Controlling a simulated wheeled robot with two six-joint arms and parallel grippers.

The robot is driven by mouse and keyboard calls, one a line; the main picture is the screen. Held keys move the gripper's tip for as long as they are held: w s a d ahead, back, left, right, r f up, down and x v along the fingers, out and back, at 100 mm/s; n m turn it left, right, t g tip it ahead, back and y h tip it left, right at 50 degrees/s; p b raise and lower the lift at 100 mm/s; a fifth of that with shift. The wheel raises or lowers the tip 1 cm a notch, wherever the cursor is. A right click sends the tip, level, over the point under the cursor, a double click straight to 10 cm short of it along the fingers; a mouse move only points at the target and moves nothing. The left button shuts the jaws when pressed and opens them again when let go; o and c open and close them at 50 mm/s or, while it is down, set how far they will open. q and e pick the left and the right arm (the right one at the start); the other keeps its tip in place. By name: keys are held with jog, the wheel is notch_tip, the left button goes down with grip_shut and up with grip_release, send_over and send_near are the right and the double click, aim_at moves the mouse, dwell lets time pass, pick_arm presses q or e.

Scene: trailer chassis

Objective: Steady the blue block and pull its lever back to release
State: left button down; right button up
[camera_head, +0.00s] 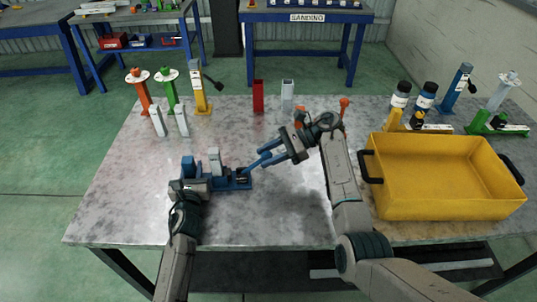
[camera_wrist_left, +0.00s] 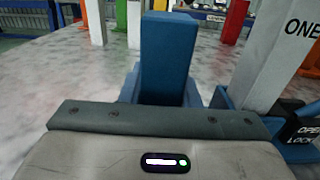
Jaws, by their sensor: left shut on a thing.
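The blue block (camera_head: 240,182) lies on the metal table, left of centre. A grey post (camera_head: 214,160) stands on it, and its blue lever (camera_head: 256,164) slants up to the right. My left gripper (camera_head: 188,180) is shut on the block's left end, at a blue upright. In the left wrist view the blue upright (camera_wrist_left: 168,58) rises behind the gripper's edge, and the grey post (camera_wrist_left: 272,62) marked "ONE" stands right of it. A dark "OPEN LOCK" label (camera_wrist_left: 304,136) is below. My right gripper (camera_head: 281,150) is at the lever's upper end; its grip there is unclear.
A yellow bin (camera_head: 440,165) with black handles fills the table's right side. Red (camera_head: 258,96) and pale (camera_head: 288,95) posts stand at the back. Orange, green and yellow stands are back left. The front middle is clear.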

grip_shut()
jog(key=shift+a+r, duration=0.3)
jog(key=shift+a, duration=0.05)
jog(key=shift+a+r, duration=0.35)
jog(key=shift+a, duration=0.05)
jog(key=shift+s+a+r, duration=0.15)
jog(key=shift+a+r, duration=0.25)
jog(key=shift+a, duration=0.3)
jog(key=shift+s+a+r, duration=0.1)
jog(key=shift+a+r, duration=0.3)
jog(key=shift+a, duration=0.25)
jog(key=shift+s+a+r, duration=0.1)
jog(key=shift+a+r, duration=0.05)
jog(key=shift+a, duration=0.4)
jog(key=shift+a+r, duration=0.15)
jog(key=shift+a, duration=0.35)
jog(key=shift+s+a, duration=0.2)
jog(key=shift+a, duration=0.85)
pick_arm(q)
jog(key=shift+d, duration=0.1)
